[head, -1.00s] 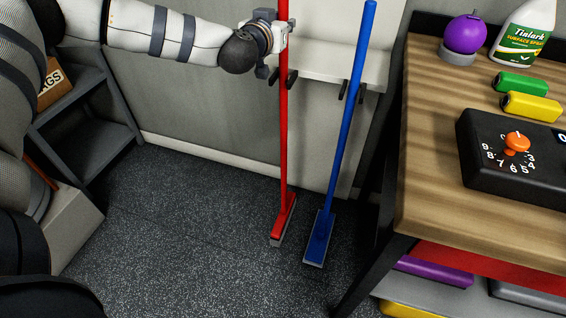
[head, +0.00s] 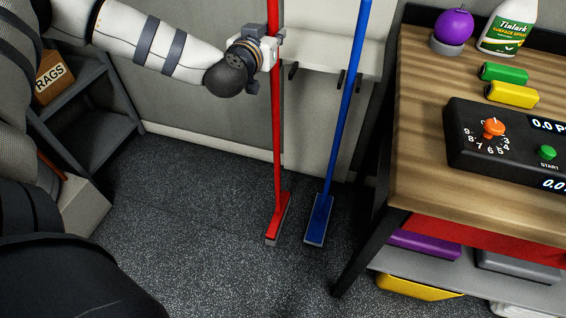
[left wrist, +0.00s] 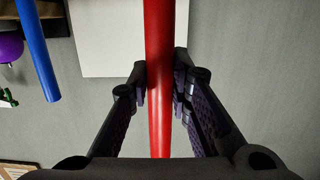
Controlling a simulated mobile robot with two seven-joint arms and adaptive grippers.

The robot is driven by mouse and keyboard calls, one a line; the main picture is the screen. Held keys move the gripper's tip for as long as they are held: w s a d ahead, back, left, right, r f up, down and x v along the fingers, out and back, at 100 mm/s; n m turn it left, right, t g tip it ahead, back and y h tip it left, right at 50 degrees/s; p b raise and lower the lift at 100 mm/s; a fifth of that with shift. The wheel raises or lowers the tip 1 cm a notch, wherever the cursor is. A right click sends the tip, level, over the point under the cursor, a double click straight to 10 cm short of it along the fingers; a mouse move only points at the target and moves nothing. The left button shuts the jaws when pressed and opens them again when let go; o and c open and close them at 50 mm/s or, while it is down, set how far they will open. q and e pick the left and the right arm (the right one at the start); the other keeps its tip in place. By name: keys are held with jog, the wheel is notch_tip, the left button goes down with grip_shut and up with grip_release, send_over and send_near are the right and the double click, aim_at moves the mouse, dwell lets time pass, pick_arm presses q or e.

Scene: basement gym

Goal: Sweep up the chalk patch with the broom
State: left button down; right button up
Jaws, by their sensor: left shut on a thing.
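The red broom (head: 277,150) stands nearly upright in the head view, its head (head: 278,218) low by the floor; I cannot tell whether it touches. My left gripper (head: 275,50) is shut on the upper part of its handle. In the left wrist view the red handle (left wrist: 159,60) runs between the two fingers of the left gripper (left wrist: 160,85). No chalk patch shows in these frames. My right gripper is not in view.
A wooden workbench (head: 425,150) stands at right, grey shelves (head: 95,130) at left. Dark speckled floor (head: 190,230) between them is clear.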

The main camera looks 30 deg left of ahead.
pick_arm(q)
jog(key=shift+f+v, duration=0.15)
jog(key=shift+v, duration=1.2)
jog(key=shift+f+v, duration=0.1)
jog(key=shift+v, duration=1.2)
